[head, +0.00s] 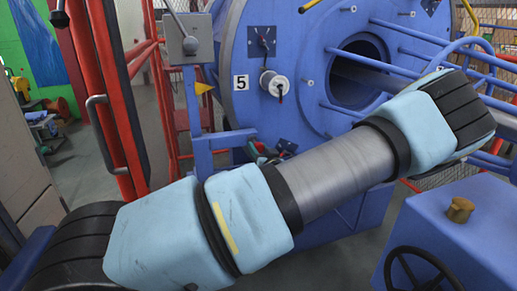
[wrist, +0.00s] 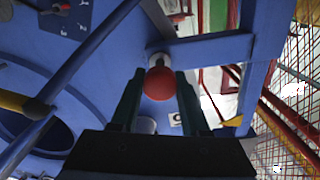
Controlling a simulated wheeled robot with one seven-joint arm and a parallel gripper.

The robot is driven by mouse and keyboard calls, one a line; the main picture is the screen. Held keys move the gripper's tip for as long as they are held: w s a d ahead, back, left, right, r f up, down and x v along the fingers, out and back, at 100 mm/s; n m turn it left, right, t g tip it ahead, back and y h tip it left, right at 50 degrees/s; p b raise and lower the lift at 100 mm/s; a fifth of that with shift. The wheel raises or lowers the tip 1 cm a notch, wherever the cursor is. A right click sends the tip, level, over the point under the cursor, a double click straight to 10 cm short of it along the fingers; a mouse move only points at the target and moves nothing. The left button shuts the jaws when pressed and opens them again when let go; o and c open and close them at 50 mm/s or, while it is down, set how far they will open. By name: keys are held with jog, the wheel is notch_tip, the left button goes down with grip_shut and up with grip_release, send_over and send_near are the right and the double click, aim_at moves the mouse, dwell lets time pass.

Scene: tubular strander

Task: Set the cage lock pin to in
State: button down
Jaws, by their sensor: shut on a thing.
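The cage lock pin shows in the wrist view as a round red knob (wrist: 160,84) in front of a pale collar on the blue frame. My gripper (wrist: 160,74) has a dark finger on each side of the knob and is shut on it. How far the pin sits in its collar cannot be told. In the head view my arm crosses the middle and hides most of this spot; only small dark green and red bits show above the arm.
In the head view a large blue cage disc (head: 310,75) with a round opening stands behind my arm. A grey lever box (head: 189,40) stands on a blue post. Red railings (head: 108,95) are at left, a blue housing with a black handwheel (head: 420,272) at lower right.

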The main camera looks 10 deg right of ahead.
jog(key=w, duration=0.2)
jog(key=w+b, duration=0.1)
jog(key=shift+w+a, duration=0.2)
jog(key=shift+a, duration=0.05)
jog(key=shift+c, duration=1.9)
grip_release()
jog(key=b, duration=0.1)
send_near(255, 143)
jog(key=shift+w+d+f, duration=0.2)
jog(key=shift+w+f, duration=0.2)
jog(key=shift+w, duration=0.15)
jog(key=shift+w+d+f, duration=0.2)
jog(key=shift+w+f, duration=0.2)
jog(key=shift+w, duration=0.1)
jog(key=shift+a, duration=0.1)
